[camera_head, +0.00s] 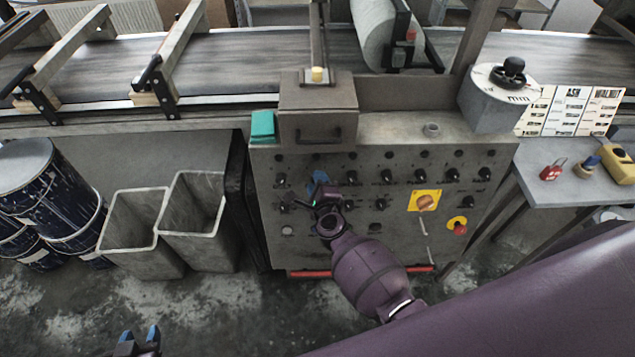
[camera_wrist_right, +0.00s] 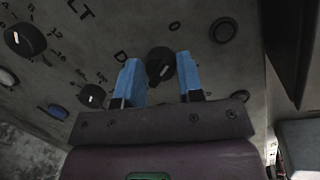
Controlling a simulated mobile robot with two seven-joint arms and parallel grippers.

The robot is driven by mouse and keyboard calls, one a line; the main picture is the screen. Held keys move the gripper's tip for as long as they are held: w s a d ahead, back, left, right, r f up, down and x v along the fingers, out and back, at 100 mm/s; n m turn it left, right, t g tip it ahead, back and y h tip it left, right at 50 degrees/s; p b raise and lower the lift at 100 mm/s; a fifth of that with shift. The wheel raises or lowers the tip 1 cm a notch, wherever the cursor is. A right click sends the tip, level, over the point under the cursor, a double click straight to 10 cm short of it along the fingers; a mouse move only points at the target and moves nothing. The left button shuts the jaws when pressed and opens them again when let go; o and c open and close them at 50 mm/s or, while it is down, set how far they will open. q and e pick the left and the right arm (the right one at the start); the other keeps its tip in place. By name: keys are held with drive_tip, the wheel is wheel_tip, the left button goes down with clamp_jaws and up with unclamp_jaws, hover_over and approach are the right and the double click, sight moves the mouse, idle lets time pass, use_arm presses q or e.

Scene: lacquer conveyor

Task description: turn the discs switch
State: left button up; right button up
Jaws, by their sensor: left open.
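The control panel (camera_head: 345,237) carries rows of black rotary knobs. In the right wrist view a black knob with a white pointer mark (camera_wrist_right: 158,60) sits between the blue fingers of my right gripper (camera_wrist_right: 160,76), near a partly covered label starting with "D" and a "0". The fingers are apart with the knob between their tips; I cannot tell whether they touch it. In the head view my right gripper (camera_head: 319,186) is at the panel's left part and hides this knob. My left gripper (camera_head: 140,336) is open and empty, low above the floor.
Other knobs (camera_wrist_right: 25,39) and a round button (camera_wrist_right: 223,30) lie close around my right gripper. A red emergency button on yellow (camera_head: 460,227) is at the panel's right. Grey bins (camera_head: 133,231) and drums (camera_head: 40,180) stand left; a conveyor (camera_head: 235,65) runs behind.

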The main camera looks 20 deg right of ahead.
drive_tip(key=o, duration=0.4)
drive_tip(key=shift+c, duration=0.2)
drive_tip(key=shift+s, duration=0.2)
drive_tip(key=s+r+p, duration=0.1)
drive_tip(key=s, duration=0.9)
drive_tip(key=shift+s+a+r, duration=0.15)
drive_tip(key=shift+a+r, duration=0.2)
drive_tip(key=shift+a, duration=0.1)
